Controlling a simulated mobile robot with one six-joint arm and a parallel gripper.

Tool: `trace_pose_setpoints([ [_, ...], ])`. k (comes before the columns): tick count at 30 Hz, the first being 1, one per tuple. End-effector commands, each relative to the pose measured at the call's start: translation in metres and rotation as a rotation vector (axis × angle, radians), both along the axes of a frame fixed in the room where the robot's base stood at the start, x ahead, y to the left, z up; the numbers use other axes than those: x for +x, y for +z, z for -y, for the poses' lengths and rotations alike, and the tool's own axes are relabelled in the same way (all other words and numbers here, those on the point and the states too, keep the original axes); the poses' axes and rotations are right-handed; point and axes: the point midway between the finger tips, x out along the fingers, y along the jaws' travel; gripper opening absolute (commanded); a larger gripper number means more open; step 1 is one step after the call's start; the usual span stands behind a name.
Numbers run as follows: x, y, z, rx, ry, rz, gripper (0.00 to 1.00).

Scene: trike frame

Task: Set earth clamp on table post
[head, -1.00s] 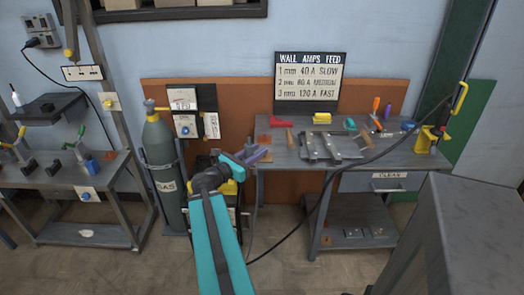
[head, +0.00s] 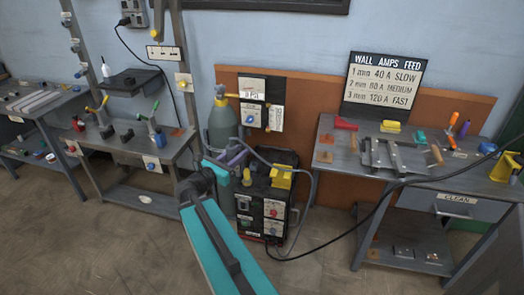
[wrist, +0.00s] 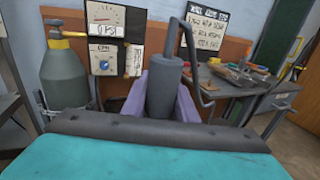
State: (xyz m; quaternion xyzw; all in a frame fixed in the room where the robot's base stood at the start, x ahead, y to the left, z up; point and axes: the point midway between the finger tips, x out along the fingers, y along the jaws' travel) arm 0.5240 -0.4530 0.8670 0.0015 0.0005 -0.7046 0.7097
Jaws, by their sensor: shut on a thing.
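My gripper (head: 238,156) is in front of the gas bottle in the head view, above and left of the welding machine. In the wrist view its purple jaws (wrist: 168,104) are shut on a dark grey cylindrical piece with a cable bending out of its top, which I take to be the earth clamp (wrist: 165,92). A grey cable (head: 312,172) runs from the gripper's side down toward the machine. The clamp itself is hard to make out in the head view. The welding table (head: 125,150) stands at left; I cannot tell which upright part is its post.
The welding machine (head: 266,205) stands on the floor beside the gas bottle (head: 222,122). A tool bench (head: 345,160) is at right, with a black cable (head: 395,190) across its front. Another bench (head: 45,108) is at far left. Floor in front of the welding table is clear.

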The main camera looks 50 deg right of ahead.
Motion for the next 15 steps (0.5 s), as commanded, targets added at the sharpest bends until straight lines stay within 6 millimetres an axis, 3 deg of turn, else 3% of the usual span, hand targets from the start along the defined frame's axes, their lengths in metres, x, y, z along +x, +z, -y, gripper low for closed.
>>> trace_pose_setpoints([
  [3,0.025,-0.001,-0.031,-0.001,0.052,0.0,0.04],
  [15,0.088,-0.006,-0.133,-0.001,0.213,0.0,0.04],
])
